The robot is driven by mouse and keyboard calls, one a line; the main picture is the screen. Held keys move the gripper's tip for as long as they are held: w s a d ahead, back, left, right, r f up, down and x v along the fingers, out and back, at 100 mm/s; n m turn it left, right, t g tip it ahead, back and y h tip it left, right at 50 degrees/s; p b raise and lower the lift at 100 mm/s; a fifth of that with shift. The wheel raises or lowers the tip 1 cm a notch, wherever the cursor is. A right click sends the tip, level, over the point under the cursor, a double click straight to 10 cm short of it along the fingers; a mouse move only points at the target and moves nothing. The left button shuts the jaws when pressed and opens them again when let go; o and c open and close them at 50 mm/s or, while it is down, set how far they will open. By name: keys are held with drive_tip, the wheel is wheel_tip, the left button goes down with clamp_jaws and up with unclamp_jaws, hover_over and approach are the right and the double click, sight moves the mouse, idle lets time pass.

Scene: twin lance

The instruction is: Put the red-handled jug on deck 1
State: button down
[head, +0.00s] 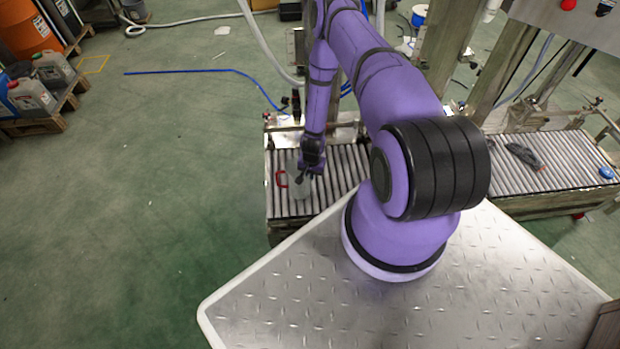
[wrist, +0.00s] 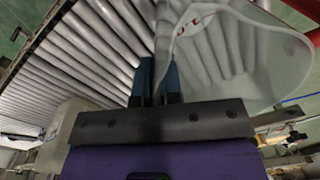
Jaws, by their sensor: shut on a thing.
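The red-handled jug (head: 301,187) is a clear, see-through vessel on the left end of the roller conveyor (head: 345,175). Its red handle (head: 281,179) points left in the head view. My gripper (head: 307,172) reaches down to the jug from above. In the wrist view, my gripper (wrist: 159,80) has its two blue fingers close together on the wall at the jug's rim, and the open mouth of the jug (wrist: 235,55) spreads to the right. Part of the red handle shows at the right edge. I cannot tell whether the jug's base touches the rollers. No deck 1 label is readable.
A dark object (head: 525,156) and a blue round thing (head: 607,173) lie on the right part of the conveyor. Metal posts (head: 440,60) stand behind it. Pallets with canisters (head: 30,95) are at the far left. The green floor between is mostly clear.

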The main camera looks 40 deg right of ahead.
drive_tip(key=shift+w+d+f, duration=0.1)
drive_tip(key=shift+w+f, duration=0.1)
drive_tip(key=shift+f, duration=0.7)
drive_tip(key=shift+w+f, duration=0.15)
drive_tip(key=shift+f, duration=0.75)
drive_tip(key=c, duration=1.3)
unclamp_jaws()
drive_tip(key=shift+f, duration=0.1)
drive_tip(key=r, duration=1.2)
drive_tip(key=shift+s+d+r, duration=0.15)
drive_tip(key=shift+s, duration=0.1)
